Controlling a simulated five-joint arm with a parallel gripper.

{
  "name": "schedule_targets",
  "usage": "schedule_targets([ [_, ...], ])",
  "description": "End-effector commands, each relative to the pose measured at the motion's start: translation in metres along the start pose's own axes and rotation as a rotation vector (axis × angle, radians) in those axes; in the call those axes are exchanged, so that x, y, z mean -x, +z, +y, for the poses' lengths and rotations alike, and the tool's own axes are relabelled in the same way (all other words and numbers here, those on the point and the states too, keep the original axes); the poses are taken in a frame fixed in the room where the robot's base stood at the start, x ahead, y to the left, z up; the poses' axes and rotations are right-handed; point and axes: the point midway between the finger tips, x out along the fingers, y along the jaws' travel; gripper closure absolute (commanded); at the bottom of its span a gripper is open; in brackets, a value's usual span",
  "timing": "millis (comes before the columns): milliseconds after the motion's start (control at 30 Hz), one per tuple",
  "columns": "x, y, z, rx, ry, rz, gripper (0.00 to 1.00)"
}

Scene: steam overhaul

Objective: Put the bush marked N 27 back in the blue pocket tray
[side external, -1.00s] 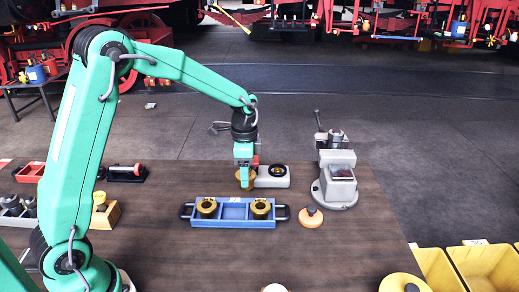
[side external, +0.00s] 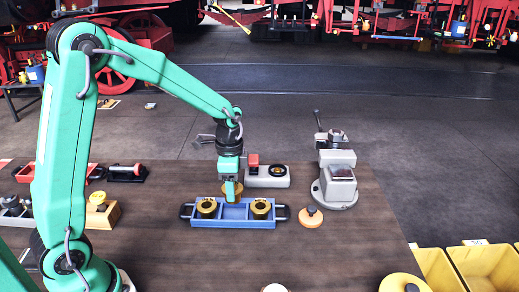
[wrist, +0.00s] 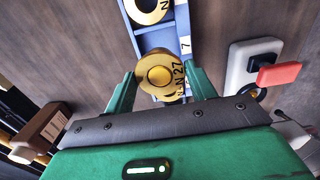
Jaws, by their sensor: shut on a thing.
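My gripper (side external: 231,186) is shut on a brass bush (side external: 233,195). In the wrist view the bush (wrist: 160,75), marked N 27, sits between the two green fingers (wrist: 162,92). The blue pocket tray (side external: 235,225) lies on the bench under my gripper. Brass bushes stand in its left pocket (side external: 206,207) and right pocket (side external: 260,208). The held bush is over the tray's middle section, near its back edge. The gap between bush and tray cannot be judged. One seated bush (wrist: 148,8) also shows at the top of the wrist view.
A pale grey block (side external: 270,182) with a red part and a dark round opening stands behind the tray. A grey vise (side external: 337,185) stands at the right. An orange knob (side external: 311,217) lies beside the tray's right handle. The bench front is mostly clear.

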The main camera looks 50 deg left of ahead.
Motion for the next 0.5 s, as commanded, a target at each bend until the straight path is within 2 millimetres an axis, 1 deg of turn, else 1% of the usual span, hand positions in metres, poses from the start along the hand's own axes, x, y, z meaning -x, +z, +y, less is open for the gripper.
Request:
schedule_targets([
  [500, -0.033, 0.000, 0.000, 0.000, 0.001, -0.001, 0.77],
])
